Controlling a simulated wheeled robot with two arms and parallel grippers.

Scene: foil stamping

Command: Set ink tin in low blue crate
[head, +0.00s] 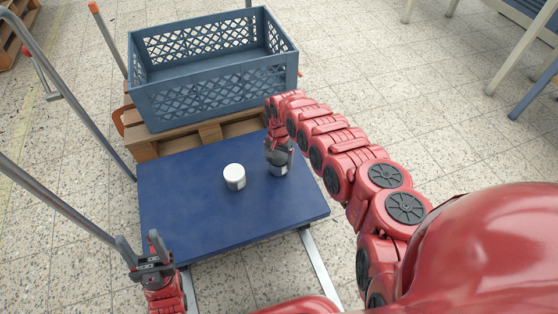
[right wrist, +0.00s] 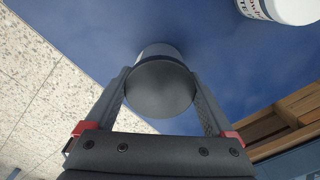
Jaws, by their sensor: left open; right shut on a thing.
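My right gripper (head: 279,157) is shut on a dark grey tin (head: 278,171), at the right of the blue platform. In the right wrist view, the two fingers clasp the sides of this tin (right wrist: 160,88), and its round grey end faces the camera. I cannot tell whether it touches the platform. The blue crate (head: 215,97) is open, with lattice walls, and stands behind the platform; its visible floor looks empty. My left gripper (head: 139,241) is open and empty at the platform's front left corner.
A white tin (head: 234,177) stands on the blue platform (head: 190,215), left of the held tin; it also shows in the right wrist view (right wrist: 285,10). The crate rests on a wooden pallet (head: 200,136). Grey metal rails (head: 65,90) run along the left.

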